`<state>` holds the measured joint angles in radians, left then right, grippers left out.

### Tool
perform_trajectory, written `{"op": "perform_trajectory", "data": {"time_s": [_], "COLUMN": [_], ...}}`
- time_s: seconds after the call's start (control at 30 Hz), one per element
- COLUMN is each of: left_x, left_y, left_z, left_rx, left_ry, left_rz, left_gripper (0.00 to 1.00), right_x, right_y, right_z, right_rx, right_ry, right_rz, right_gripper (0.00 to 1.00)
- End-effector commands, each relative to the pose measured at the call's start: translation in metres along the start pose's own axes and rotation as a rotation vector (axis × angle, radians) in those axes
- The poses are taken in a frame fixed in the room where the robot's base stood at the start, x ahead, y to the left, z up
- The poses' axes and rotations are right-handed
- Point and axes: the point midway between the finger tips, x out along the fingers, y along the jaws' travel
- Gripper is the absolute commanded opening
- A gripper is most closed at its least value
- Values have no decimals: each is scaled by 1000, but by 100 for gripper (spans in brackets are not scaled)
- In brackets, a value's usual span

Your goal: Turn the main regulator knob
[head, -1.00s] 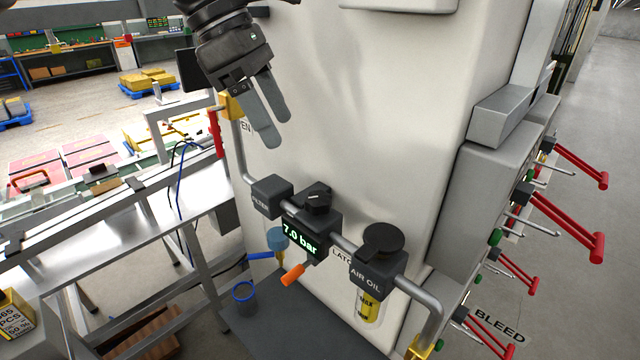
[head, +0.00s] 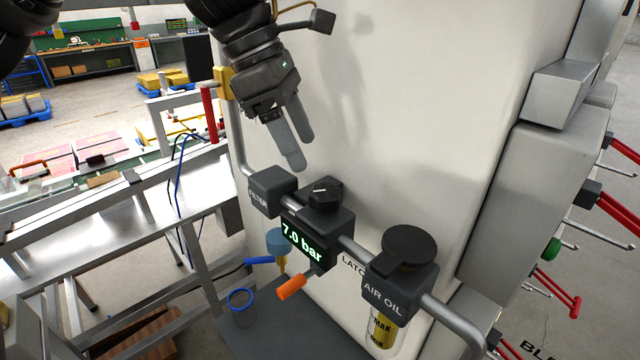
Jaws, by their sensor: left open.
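The main regulator knob (head: 324,195) is a dark knob with a white mark. It sits on top of the dark regulator block (head: 318,236), whose green display reads 7.0 bar. My left gripper (head: 301,154) is open and empty, its two grey fingers pointing down. In the picture it is just above and slightly left of the knob, apart from it. My right gripper is not in view.
A filter block (head: 270,190) is left of the regulator, and an air oil unit (head: 402,262) with a round black top is right of it. An orange handle (head: 291,287) sticks out below. The white machine wall (head: 400,110) stands close behind.

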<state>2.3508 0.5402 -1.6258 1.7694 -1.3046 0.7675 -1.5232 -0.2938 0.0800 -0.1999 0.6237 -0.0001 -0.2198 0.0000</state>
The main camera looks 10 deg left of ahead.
Motion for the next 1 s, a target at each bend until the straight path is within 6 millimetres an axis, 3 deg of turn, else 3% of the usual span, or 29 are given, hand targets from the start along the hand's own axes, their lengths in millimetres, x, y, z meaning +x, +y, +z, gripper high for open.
{"op": "perform_trajectory", "data": {"time_s": [0.2,0.43,0.83,1.0], "left_x": [42,72,82,81], "left_y": [0,0,0,0], "left_z": [-1,-1,-1,-1], "left_rx": [-1,-2,-2,-2], "left_ry": [3,1,-1,-1], "left_rz": [-4,-1,1,1], "left_gripper": [65,65,65,45], "right_x": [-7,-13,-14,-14], "right_y": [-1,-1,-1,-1], "right_z": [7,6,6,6], "right_rx": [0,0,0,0], "right_ry": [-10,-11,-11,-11], "right_rz": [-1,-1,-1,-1], "right_gripper": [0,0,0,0]}}
